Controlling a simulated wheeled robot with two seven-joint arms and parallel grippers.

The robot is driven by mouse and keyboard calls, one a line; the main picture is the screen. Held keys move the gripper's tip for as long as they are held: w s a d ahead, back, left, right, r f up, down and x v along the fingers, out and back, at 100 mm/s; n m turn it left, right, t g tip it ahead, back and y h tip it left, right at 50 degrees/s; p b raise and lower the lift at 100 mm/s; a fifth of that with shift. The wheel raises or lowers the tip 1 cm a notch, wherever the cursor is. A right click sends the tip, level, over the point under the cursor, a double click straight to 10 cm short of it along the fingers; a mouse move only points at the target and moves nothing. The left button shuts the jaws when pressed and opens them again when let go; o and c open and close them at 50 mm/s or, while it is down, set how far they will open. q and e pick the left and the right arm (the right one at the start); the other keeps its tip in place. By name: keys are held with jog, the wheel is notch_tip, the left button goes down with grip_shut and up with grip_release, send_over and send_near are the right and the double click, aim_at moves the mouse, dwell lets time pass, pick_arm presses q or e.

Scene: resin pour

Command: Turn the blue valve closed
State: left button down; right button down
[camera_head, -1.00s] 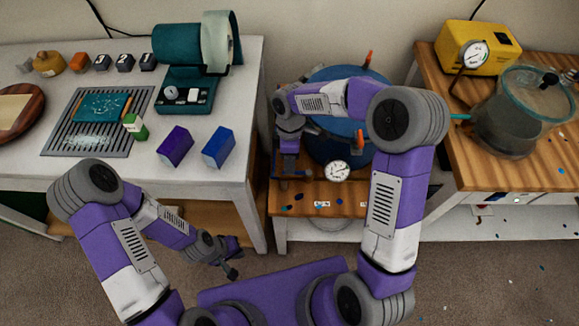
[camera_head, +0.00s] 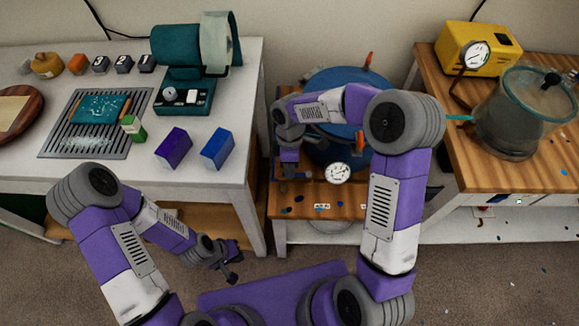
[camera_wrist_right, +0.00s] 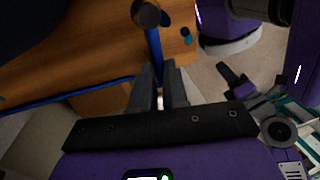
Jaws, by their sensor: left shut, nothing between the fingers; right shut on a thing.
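The blue valve's lever (camera_wrist_right: 154,48) shows in the right wrist view, running from a round dark-and-brass pivot (camera_wrist_right: 147,13) down to my right gripper (camera_wrist_right: 159,84). The fingers are shut on the lever's near end. In the head view my right gripper (camera_head: 289,168) is low at the left front of the blue pot (camera_head: 345,153), over the wooden stand. My right forearm hides much of the pot, and the lever is hard to make out there. My left gripper (camera_head: 231,271) is shut and empty, above the floor in front of the white table.
The wooden stand (camera_head: 344,199) carries a round gauge (camera_head: 337,173) at the pot's front. The white table (camera_head: 75,177) on the left holds boxes and a teal machine (camera_head: 184,97). The wooden table (camera_head: 443,98) on the right holds a yellow pump (camera_head: 480,48) and a glass chamber (camera_head: 511,134).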

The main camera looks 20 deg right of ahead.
jog(key=shift+s, duration=0.1)
jog(key=shift+s+a+r+n+p, duration=0.15)
jog(key=shift+s+n+p, duration=0.25)
jog(key=shift+n+p, duration=0.55)
jog(key=s+d+n+t+h+p, duration=0.1)
jog(key=s+n+p, duration=0.5)
jog(key=n, duration=1)
jog(key=shift+s+d+t+h+p, duration=0.2)
jog(key=shift+d+t+h+p, duration=0.1)
jog(key=shift+d+h+p, duration=0.75)
jog(key=shift+d, duration=0.25)
jog(key=c, duration=1.1)
grip_release()
jog(key=shift+c, duration=0.2)
